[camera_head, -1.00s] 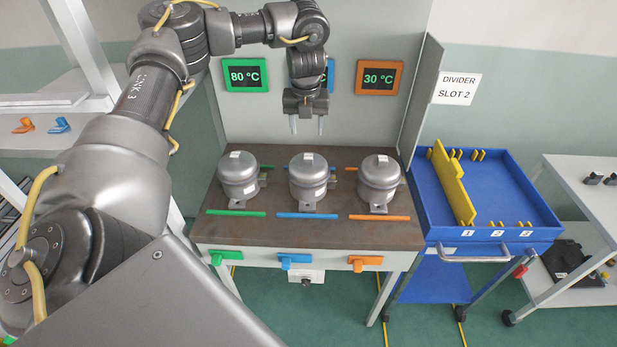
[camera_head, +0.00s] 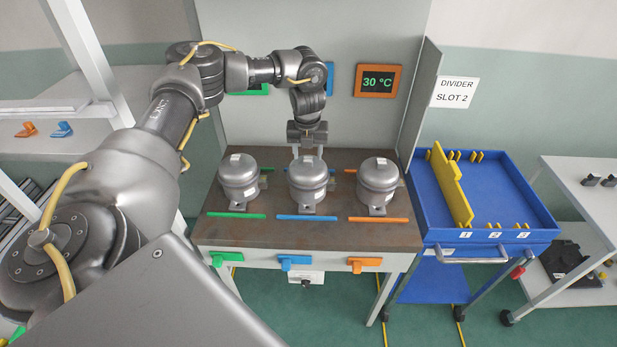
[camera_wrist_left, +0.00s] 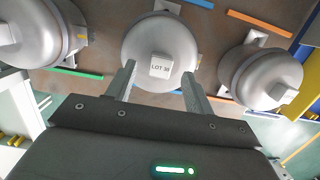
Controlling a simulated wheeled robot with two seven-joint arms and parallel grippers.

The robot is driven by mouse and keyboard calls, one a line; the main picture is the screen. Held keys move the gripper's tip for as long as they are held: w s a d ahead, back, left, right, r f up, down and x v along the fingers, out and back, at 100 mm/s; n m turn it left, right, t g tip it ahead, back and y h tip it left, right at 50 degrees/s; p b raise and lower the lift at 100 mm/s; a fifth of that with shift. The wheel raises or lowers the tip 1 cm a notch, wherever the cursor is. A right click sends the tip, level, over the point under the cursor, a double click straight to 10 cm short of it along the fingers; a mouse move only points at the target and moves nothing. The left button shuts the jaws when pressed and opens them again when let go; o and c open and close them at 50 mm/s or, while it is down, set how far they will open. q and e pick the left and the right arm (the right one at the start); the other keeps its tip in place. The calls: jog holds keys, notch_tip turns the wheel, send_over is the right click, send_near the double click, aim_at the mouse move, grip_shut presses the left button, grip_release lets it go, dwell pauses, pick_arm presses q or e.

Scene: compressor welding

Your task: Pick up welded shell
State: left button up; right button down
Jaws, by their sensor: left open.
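Three grey metal shells stand upright on the brown bench top (camera_head: 270,233): a left shell (camera_head: 239,182), a middle shell (camera_head: 307,183) and a right shell (camera_head: 378,184). My left gripper (camera_head: 308,150) is open, pointing down just behind and above the middle shell. In the left wrist view its two fingers (camera_wrist_left: 157,85) are spread at the near side of the middle shell (camera_wrist_left: 158,45), which carries a label reading "LOT 36" or similar. The head view hides the fingertips partly behind the shell, and contact cannot be told. My right gripper is not in view.
Green, blue and orange strips mark the bench. An orange-framed display (camera_head: 378,81) reads 30 °C; my arm covers the others. A grey side panel (camera_head: 421,103) stands at right. Beyond it is a blue cart (camera_head: 433,218) with a yellow divider (camera_head: 452,187) and free tray space.

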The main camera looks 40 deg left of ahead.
pick_arm(q)
jog(key=shift+w+a+f, duration=0.15)
jog(key=shift+f, duration=0.75)
jog(key=shift+c, duration=0.3)
grip_shut()
jog(key=shift+r, duration=0.1)
